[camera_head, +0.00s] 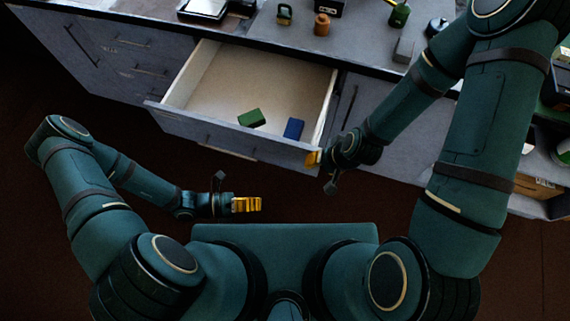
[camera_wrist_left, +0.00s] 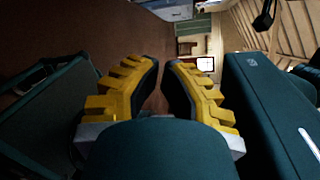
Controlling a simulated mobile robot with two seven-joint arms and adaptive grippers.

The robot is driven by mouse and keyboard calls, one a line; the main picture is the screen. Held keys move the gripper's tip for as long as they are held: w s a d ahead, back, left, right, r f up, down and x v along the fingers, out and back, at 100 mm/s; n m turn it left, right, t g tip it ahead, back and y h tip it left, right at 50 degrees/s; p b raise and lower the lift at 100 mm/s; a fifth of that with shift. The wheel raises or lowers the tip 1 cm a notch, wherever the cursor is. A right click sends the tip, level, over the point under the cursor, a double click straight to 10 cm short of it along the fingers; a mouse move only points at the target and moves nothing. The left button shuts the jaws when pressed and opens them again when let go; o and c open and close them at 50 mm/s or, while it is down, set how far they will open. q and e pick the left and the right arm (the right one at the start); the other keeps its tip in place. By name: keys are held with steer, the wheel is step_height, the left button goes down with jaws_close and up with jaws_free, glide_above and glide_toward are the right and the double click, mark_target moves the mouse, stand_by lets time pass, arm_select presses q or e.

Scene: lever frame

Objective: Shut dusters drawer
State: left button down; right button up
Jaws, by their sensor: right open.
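The drawer (camera_head: 225,137) is pulled out of the grey cabinet in the head view. Inside it lie a green block (camera_head: 252,117) and a blue block (camera_head: 293,128). My right gripper (camera_head: 313,158) is open at the right end of the drawer front; I cannot tell if it touches. My left gripper (camera_head: 250,204) is in front of the drawer front, apart from it. In the left wrist view its yellow fingers (camera_wrist_left: 164,65) lean towards each other with a narrow gap and nothing between them. I see no label showing which drawer is for dusters.
The grey countertop (camera_head: 270,33) holds an orange-brown jar (camera_head: 322,24), a green bottle (camera_head: 399,15) and a grey block (camera_head: 404,49). Closed drawers (camera_head: 130,55) with bar handles lie to the left. The dark floor before the open drawer is clear.

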arm_select(q)
steer(key=w+a+f+n+t, duration=0.1)
steer(key=w+a+n+t, duration=0.1)
steer(key=w+n+t, duration=0.4)
steer(key=n, duration=0.2)
glide_toward(294, 161)
steer(key=s+d, duration=0.2)
steer(key=d, duration=0.2)
steer(key=w, duration=0.1)
steer(key=w+d, duration=0.1)
steer(key=w, duration=0.1)
steer(key=shift+w+d+f+t+p, duration=0.2)
steer(key=shift+w+d+t+p, duration=0.1)
steer(key=shift+t+p, duration=0.1)
steer(key=shift+w+d, duration=0.1)
steer(key=shift+w, duration=0.4)
